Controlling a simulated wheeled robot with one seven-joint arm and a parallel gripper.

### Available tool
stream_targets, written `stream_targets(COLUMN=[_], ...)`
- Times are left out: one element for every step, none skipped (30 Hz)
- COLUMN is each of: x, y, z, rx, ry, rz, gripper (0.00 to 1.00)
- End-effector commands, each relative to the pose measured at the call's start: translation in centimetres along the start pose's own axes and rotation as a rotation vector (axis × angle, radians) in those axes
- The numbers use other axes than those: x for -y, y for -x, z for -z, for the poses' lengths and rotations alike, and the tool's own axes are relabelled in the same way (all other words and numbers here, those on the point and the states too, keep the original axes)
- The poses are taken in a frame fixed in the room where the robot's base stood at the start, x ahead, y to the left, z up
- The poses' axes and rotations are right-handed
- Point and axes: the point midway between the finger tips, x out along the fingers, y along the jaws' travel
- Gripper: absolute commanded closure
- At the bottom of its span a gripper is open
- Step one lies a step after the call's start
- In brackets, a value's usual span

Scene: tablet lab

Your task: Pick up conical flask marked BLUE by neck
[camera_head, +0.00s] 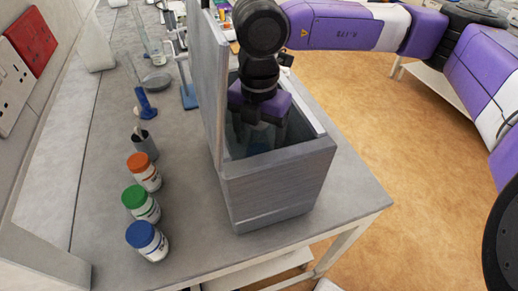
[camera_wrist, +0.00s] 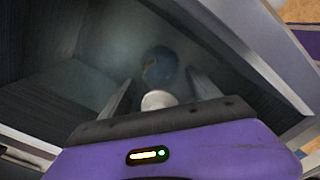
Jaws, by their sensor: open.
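A flask with a dark blue body (camera_wrist: 160,66) and a pale round mouth (camera_wrist: 158,99) stands inside a deep grey box, below my gripper. I cannot read any marking on it. My gripper (camera_wrist: 161,80) reaches down into the box with its fingers open, one on each side of the flask's mouth and neck. I cannot tell whether either finger touches it. In the head view my gripper (camera_head: 259,130) is partly hidden in the box, and only a dim bluish patch of the flask shows below it.
The grey box (camera_head: 275,184) has high walls close around my gripper and a raised panel (camera_head: 208,75) on its left. Orange (camera_head: 144,172), green (camera_head: 141,203) and blue-capped (camera_head: 147,241) jars stand on the bench to the left. Glassware and a blue stand (camera_head: 187,95) are farther back.

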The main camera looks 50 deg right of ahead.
Motion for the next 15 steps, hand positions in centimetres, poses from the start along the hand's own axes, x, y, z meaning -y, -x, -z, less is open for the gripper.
stream_targets(x=[0.0, -0.01, -0.01, -0.01, -0.01, -0.01, -0.01, -0.01, -0.01, -0.01, -0.02, -0.02, -0.02, -0.02, -0.02], y=[-0.01, 0.0, 0.0, 0.01, 0.01, 0.02, 0.02, 0.02, 0.03, 0.03, 0.03, 0.03, 0.04, 0.04, 0.04], z=[-0.01, -0.01, -0.01, -0.01, -0.01, -0.01, -0.01, -0.01, -0.01, -0.01, -0.01, -0.01, -0.01, -0.01, -0.01], rx=[0.0, 0.0, 0.0, 0.0, 0.0, 0.0, 0.0, 0.0, 0.0, 0.0, 0.0, 0.0, 0.0, 0.0, 0.0], ry=[0.0, 0.0, 0.0, 0.0, 0.0, 0.0, 0.0, 0.0, 0.0, 0.0, 0.0, 0.0, 0.0, 0.0, 0.0], rz=[0.0, 0.0, 0.0, 0.0, 0.0, 0.0, 0.0, 0.0, 0.0, 0.0, 0.0, -0.001, -0.001, -0.001, -0.001], gripper=[0.28, 0.28, 0.28, 0.34, 0.4, 0.48, 0.54, 0.6, 0.68, 0.73, 0.79, 0.87, 0.93, 0.99, 1.0])
